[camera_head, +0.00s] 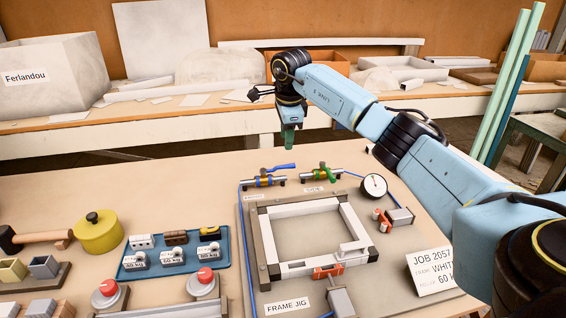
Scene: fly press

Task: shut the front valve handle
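Two small valves stand at the back of the jig board. The left valve (263,181) has a blue lever handle (281,167) that points right, roughly along its pipe. The right valve (312,174) has a green lever handle (326,174) that looks turned across its pipe. Small label plates lie by both valves; their print is too small to read surely, so I cannot tell for certain which is the front one. My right gripper (288,148) hangs fingers down above and behind the valves, apart from both handles. Its finger gap is not visible. My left gripper is out of view.
The frame jig (258,250) holds a pale frame (290,269) in front of the valves. A gauge (374,186) and clamp (399,217) stand to the right. A blue tray (130,268), yellow pot (98,232) and red buttons (205,275) are left. The back-left table is clear.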

